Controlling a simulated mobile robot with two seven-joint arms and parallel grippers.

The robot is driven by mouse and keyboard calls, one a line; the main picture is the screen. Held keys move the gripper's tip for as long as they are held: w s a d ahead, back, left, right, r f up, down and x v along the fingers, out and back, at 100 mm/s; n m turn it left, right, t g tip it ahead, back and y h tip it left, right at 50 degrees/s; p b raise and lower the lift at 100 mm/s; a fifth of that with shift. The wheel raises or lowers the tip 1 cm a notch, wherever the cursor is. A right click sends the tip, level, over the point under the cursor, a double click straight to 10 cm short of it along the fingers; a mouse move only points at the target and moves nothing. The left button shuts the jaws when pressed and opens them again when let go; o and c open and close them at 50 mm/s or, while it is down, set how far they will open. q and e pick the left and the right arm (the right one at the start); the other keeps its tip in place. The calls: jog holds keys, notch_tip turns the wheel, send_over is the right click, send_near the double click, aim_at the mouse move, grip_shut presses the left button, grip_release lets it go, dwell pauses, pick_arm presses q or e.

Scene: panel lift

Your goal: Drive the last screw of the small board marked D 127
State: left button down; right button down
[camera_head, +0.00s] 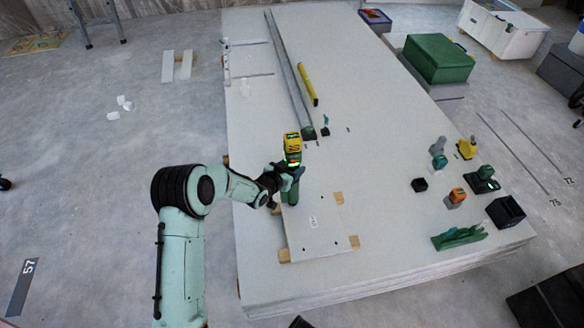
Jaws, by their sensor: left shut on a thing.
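The small board (322,235) is pale and lies on small wooden blocks on a large stack of panels. It carries a white label whose writing is too small to read, and a few dark dots show on its face. My left gripper (289,174) is shut on a green and yellow power driver (292,144) at the board's far left corner. The driver stands roughly upright with a green light on it. Its tip and any screw under it are hidden or too small to tell.
The panel stack (400,200) fills the middle. Long metal rails (286,70) and a yellow level (307,85) lie behind the board. Several tools, an orange and green one (455,197) among them, and a black bin (505,211) stand right. A green case (438,58) is farther back.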

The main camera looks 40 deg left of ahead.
pick_arm(q)
jog(key=shift+f+b, duration=0.45)
jog(key=shift+f, duration=0.1)
dwell(0.5)
jog(key=shift+s+f, duration=0.1)
jog(key=shift+f, duration=0.15)
dwell(1.9)
jog(key=shift+r, duration=0.15)
jog(key=shift+r+p, duration=1.5)
jog(key=shift+r, duration=0.95)
jog(key=shift+w, duration=0.2)
